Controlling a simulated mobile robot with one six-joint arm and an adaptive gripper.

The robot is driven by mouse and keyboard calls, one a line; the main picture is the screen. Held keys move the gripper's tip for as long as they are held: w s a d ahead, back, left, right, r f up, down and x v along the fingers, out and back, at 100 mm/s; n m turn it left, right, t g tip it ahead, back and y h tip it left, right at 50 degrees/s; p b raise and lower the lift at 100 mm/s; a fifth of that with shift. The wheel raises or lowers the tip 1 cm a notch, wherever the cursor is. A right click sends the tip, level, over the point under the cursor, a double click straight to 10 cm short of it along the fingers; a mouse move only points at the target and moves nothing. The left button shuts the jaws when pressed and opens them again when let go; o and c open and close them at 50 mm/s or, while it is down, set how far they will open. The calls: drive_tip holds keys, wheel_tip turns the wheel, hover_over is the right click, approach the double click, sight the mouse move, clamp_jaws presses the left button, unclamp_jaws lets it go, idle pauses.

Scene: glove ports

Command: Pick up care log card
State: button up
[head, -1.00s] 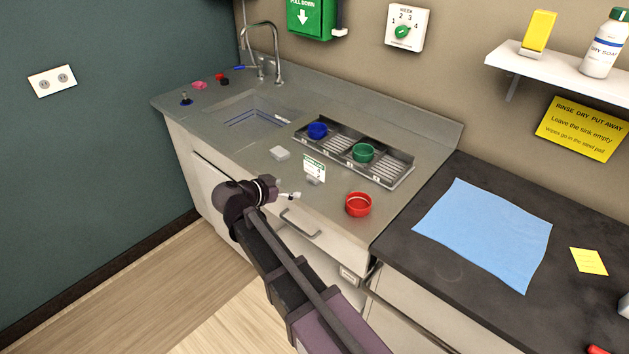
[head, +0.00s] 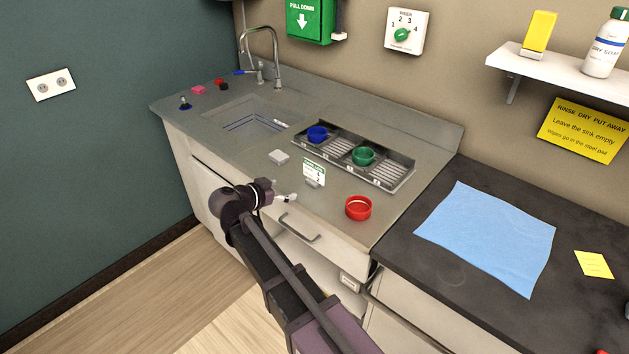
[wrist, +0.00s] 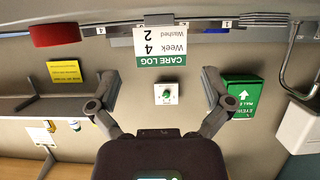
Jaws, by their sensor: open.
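The care log card (head: 314,168) is a small white card with a green band. It stands upright in a small grey holder (head: 313,183) on the steel counter, in front of the drying rack. In the wrist view the card (wrist: 160,47) appears upside down, reading "Care log, Week 4, Washed 2". My gripper (head: 286,197) is at the front of the counter, just left of and nearer than the card. In the wrist view my gripper (wrist: 159,76) is open and empty, its fingers spread wide to either side of the card's line, apart from it.
A red bowl (head: 358,208) stands right of the card, and a pale block (head: 279,157) lies to its left. The drying rack (head: 398,178) behind holds a blue bowl (head: 317,134) and a green bowl (head: 363,156). The sink (head: 240,118) is at left.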

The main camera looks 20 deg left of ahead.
sight(310, 183)
drive_tip(key=shift+b+x, duration=0.85)
drive_tip(key=shift+x, duration=1.85)
drive_tip(key=shift+b+x, duration=0.9)
drive_tip(key=shift+x, duration=1.7)
drive_tip(key=shift+d+r, duration=0.1)
drive_tip(key=shift+r, duration=0.05)
drive_tip(key=c, duration=1)
